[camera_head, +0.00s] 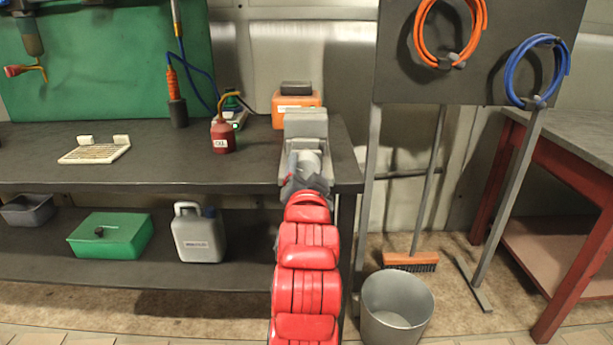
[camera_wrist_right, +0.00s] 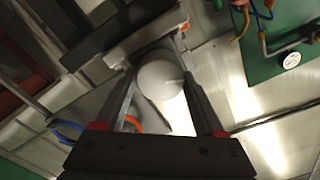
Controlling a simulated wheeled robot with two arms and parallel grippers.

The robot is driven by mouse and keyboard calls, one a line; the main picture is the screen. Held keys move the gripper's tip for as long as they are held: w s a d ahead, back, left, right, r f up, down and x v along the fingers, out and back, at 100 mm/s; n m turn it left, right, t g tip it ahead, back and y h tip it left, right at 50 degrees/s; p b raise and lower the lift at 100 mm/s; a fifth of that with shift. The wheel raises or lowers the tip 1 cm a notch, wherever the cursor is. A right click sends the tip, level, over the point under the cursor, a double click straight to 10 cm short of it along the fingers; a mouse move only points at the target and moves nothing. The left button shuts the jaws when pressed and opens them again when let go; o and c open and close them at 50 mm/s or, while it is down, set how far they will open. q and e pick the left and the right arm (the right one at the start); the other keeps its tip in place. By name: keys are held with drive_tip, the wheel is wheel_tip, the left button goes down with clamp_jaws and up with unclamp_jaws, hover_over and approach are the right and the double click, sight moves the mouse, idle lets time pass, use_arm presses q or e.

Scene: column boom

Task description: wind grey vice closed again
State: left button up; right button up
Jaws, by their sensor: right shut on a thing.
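The grey vice (camera_head: 306,124) stands at the right end of the dark workbench. My right gripper (camera_head: 307,178) reaches its near side from below, and the red arm hides part of the vice front. In the right wrist view, the two fingers of my right gripper (camera_wrist_right: 158,58) lie on either side of a round pale grey vice handle hub (camera_wrist_right: 160,80) and are shut on it. The jaw gap of the vice is not clear in either view. My left gripper is not in view.
A red oil can (camera_head: 222,136), an orange box (camera_head: 296,106) and a white rack (camera_head: 95,150) stand on the bench. Below are a green box (camera_head: 110,236) and a grey jug (camera_head: 198,234). A metal bucket (camera_head: 397,306) stands on the floor to the right.

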drive_tip(key=m, duration=0.3)
drive_tip(key=shift+m, duration=0.3)
drive_tip(key=m, duration=0.2)
drive_tip(key=shift+m, duration=0.4)
drive_tip(key=m+p, duration=0.1)
drive_tip(key=m, duration=0.1)
drive_tip(key=shift+m, duration=0.3)
drive_tip(key=m+p, duration=0.2)
drive_tip(key=m, duration=0.2)
drive_tip(key=shift+f+m, duration=0.1)
drive_tip(key=shift+m, duration=0.2)
drive_tip(key=o, duration=1.4)
drive_tip(key=shift+c, duration=0.2)
drive_tip(key=shift+d, duration=0.1)
